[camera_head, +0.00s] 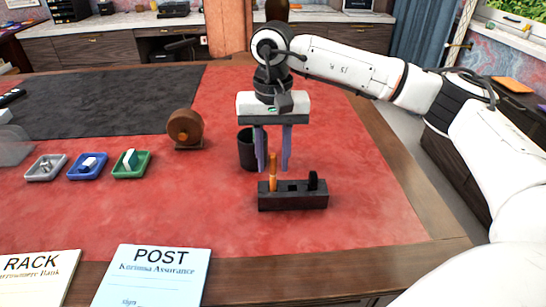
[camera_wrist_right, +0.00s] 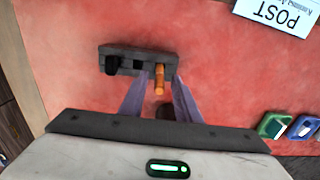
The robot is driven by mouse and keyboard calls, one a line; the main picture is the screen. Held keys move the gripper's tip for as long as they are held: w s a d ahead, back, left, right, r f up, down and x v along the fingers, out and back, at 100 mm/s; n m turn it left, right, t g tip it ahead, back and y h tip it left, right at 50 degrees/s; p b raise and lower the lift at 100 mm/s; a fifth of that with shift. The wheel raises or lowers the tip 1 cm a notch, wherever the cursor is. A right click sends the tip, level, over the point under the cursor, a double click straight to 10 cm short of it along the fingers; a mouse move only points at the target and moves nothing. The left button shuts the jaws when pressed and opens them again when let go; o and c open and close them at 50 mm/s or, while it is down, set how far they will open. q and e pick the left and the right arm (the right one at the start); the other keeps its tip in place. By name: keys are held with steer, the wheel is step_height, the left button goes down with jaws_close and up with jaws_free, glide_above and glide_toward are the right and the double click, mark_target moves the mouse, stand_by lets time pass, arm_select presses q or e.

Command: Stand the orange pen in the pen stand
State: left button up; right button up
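The dark pen stand (camera_head: 292,201) sits upright on the red desk top, near the front right. The orange pen (camera_head: 273,174) stands upright in the stand's left slot in the head view. My right gripper (camera_head: 274,168) points down over the stand, its two purple fingers apart. In the right wrist view, the pen (camera_wrist_right: 159,79) shows between the open fingertips (camera_wrist_right: 160,88), with a gap on each side. The stand (camera_wrist_right: 120,64) also shows there, beyond the fingertips. My left gripper is out of view.
A black cup (camera_head: 246,150) stands behind the stand, partly behind the fingers. A brown round object (camera_head: 185,128) and several small trays, including a green one (camera_head: 117,172), lie to the left. POST (camera_head: 152,281) and RACK (camera_head: 38,284) papers lie at the front edge.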

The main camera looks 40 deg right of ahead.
steer(key=shift+r, duration=0.1)
steer(key=shift+r, duration=0.3)
step_height(320, 180, up, 12)
steer(key=shift+f+p, duration=0.25)
steer(key=shift+p, duration=0.15)
